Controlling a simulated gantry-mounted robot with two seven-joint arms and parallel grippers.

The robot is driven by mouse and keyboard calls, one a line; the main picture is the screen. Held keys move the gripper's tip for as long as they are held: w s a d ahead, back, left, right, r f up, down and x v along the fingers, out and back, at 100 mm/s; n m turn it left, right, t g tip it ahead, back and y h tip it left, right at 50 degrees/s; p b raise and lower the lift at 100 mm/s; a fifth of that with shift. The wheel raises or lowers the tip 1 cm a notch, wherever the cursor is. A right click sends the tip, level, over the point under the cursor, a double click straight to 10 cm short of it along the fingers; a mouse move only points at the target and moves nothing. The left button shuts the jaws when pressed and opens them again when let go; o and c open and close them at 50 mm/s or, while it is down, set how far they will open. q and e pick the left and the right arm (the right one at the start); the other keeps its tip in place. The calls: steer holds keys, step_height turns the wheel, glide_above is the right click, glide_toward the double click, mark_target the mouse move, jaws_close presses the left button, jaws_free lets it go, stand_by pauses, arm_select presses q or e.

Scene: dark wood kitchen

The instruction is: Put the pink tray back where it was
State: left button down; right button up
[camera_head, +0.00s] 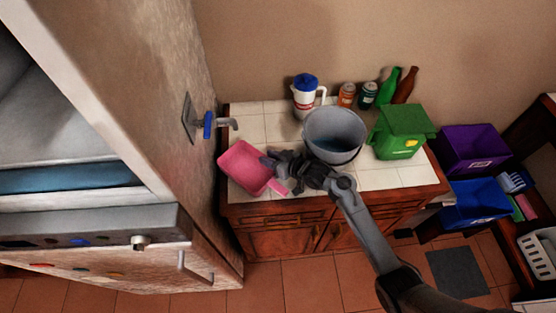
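The pink tray (243,166) is at the left end of the white tiled counter, near its front left corner. A small pink part sticks out at its lower right. My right gripper (270,165) is at the tray's right rim and covers part of it. Its dark fingers are small here, so I cannot tell whether they are closed on the rim. I also cannot tell whether the tray rests fully on the tiles. My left gripper is not in view.
A grey bucket (335,132) stands just right of the tray, behind my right arm. A green bin (401,133), a blue-lidded jug (305,98) and bottles and cans stand farther back. Bare tiles (262,124) lie behind the tray.

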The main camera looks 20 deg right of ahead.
steer(key=p+v, duration=0.1)
steer(key=v, duration=1.1)
steer(key=shift+p, duration=0.3)
steer(key=s+h, duration=0.1)
steer(key=s, duration=0.1)
steer(key=s+f+g+h, duration=0.1)
steer(key=s+a+f+h, duration=0.1)
steer(key=s, duration=0.1)
steer(key=shift+s+f+g, duration=0.25)
steer(key=shift+s+g, duration=0.05)
steer(key=shift+g, duration=0.1)
steer(key=s+a+m+g+h, duration=0.1)
steer(key=s+g, duration=0.5)
steer(key=s, duration=1.5)
steer(key=shift+a+r+g+h, duration=0.4)
steer(key=shift+a+h, duration=0.3)
steer(key=shift+h, duration=0.3)
